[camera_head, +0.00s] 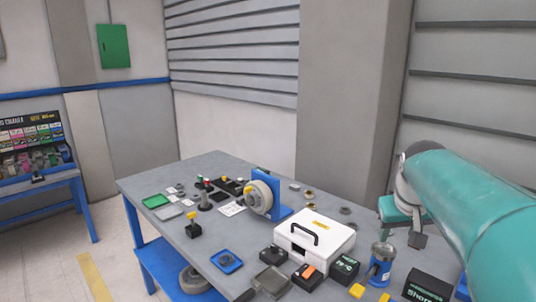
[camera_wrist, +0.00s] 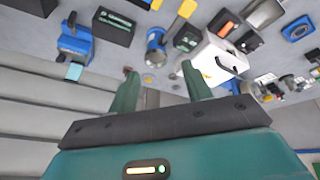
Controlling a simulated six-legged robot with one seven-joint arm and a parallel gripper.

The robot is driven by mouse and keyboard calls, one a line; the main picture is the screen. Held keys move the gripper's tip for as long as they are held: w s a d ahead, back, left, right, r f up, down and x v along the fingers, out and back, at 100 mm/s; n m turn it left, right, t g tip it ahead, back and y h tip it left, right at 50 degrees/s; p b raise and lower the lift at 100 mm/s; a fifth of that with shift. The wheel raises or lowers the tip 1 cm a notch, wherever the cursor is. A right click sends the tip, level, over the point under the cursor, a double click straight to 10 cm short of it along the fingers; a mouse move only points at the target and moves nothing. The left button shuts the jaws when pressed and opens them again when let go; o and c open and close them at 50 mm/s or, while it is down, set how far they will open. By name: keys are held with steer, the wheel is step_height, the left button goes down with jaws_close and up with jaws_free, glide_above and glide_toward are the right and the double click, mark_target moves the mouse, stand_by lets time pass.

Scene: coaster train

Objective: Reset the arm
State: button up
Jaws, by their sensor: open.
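My arm (camera_head: 470,205) is teal and comes in from the right side of the head view. Its gripper end is raised over the right part of the table. In the wrist view my gripper (camera_wrist: 162,82) shows two teal fingers standing apart with nothing between them. The jaws are open and touch nothing that I can see. The table and its objects lie beyond the fingertips in that view.
A grey-topped table (camera_head: 150,182) carries a white case (camera_head: 315,240), a blue-framed wheel (camera_head: 264,195), a blue can (camera_head: 381,262), dark boxes and small parts. A second bench (camera_head: 40,185) stands at left. Walls rise behind; open floor lies at left.

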steer(key=s+a+f, duration=0.3)
steer(key=s+a, duration=0.2)
steer(key=s+a+f+n+y, duration=0.1)
steer(key=s+a+f, duration=0.1)
steer(key=s+a, duration=0.4)
steer(key=s+a+f+t+y, duration=0.1)
steer(key=s+a+f, duration=0.2)
steer(key=s+a, duration=0.2)
steer(key=shift+s+a+f+n, duration=0.3)
steer(key=shift+s+a, duration=0.05)
steer(key=shift+s, duration=0.2)
steer(key=shift+d, duration=0.1)
